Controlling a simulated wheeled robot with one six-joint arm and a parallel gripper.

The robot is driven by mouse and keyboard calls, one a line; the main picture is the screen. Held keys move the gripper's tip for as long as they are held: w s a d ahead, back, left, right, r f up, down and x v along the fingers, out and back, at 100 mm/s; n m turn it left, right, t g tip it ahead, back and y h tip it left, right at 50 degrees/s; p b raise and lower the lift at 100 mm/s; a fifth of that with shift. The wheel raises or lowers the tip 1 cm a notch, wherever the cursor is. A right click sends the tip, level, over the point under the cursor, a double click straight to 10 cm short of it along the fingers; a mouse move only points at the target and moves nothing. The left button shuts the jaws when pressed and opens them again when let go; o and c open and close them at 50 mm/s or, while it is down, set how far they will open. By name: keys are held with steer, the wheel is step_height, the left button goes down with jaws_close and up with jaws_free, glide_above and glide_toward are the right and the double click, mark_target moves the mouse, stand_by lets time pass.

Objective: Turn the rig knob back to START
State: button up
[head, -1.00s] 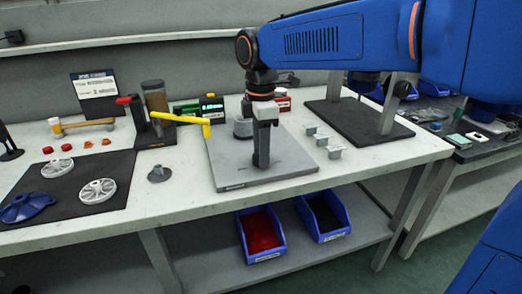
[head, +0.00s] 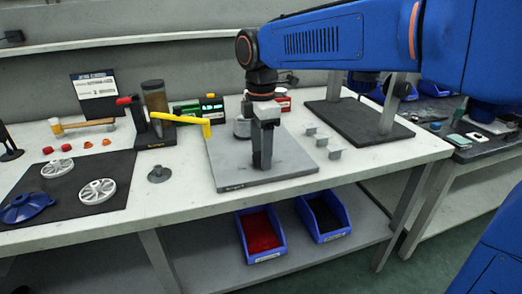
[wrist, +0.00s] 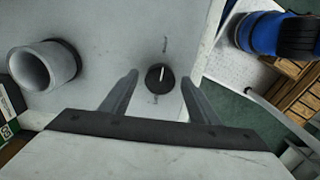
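The rig knob (wrist: 160,79) is a small round black knob with a white pointer line, on a grey plate in the wrist view. Its pointer aims up the picture, tilted slightly right, towards a small printed label. Another label lies below it; both are too small to read. My gripper (wrist: 159,78) is open, one finger on each side of the knob, with visible gaps and nothing held. In the head view my gripper (head: 262,162) points down over the grey plate (head: 222,165). The knob cannot be made out there.
A grey cylinder (head: 242,128) stands on the plate beside my gripper; the wrist view also shows it (wrist: 40,72). A yellow lever (head: 180,119) reaches towards the plate from the left. Small grey blocks (head: 322,141) lie to the right. Blue bins (head: 262,258) sit below.

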step_height(320, 180, up, 17)
steer(key=shift+r, duration=0.15)
stand_by(0.5)
steer(key=shift+d, duration=0.1)
steer(key=s+d+f+m+t, duration=0.1)
steer(key=s+d+f+m, duration=0.35)
steer(key=d, duration=0.35)
steer(key=s+d+f+m+t, duration=0.1)
steer(key=s+d+f+m, duration=0.4)
steer(key=d, duration=0.4)
steer(key=s+d+f+m+t, duration=0.1)
steer(key=s+d+f+m, duration=0.4)
steer(key=f, duration=0.4)
steer(key=s+d+f+m+t, duration=0.1)
steer(key=s+d+f+m, duration=0.4)
steer(key=f, duration=0.4)
steer(key=shift+s+f+m+t, duration=0.4)
steer(key=shift+s+m, duration=0.15)
steer(key=shift+m, duration=0.4)
